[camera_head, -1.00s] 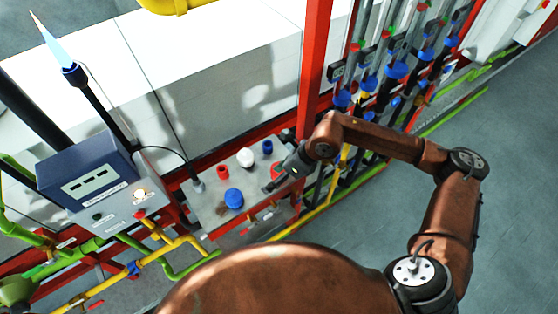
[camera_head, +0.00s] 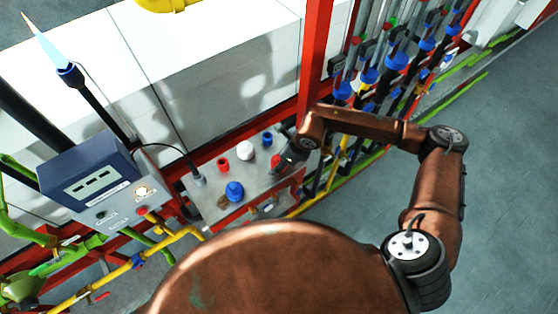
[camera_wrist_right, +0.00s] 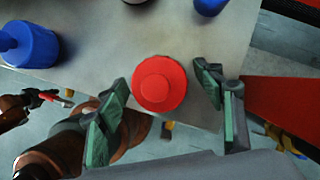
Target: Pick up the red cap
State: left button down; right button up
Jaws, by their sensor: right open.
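A large round red cap (camera_wrist_right: 160,84) sits on the grey panel, seen from above in the right wrist view, with a smaller raised disc on top. My right gripper (camera_wrist_right: 164,88) is open, its green-padded fingers on either side of the cap with gaps showing. In the head view my right gripper (camera_head: 282,161) is over the right end of the panel, and only a sliver of the red cap (camera_head: 275,160) shows behind it. Whether the fingertips are level with the cap is unclear. My left gripper is not in view.
The grey panel (camera_head: 211,207) also bears a blue cap (camera_head: 234,191), a white cap (camera_head: 245,150), a small red piece (camera_head: 223,164) and a small blue one (camera_head: 267,139). A red post (camera_head: 315,55) rises beside my right forearm. Yellow and green pipes run along the front.

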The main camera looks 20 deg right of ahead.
jog(key=shift+c, duration=0.2)
jog(key=shift+w, duration=0.1)
jog(key=shift+c, duration=0.9)
jog(key=c, duration=1)
jog(key=shift+c, duration=0.2)
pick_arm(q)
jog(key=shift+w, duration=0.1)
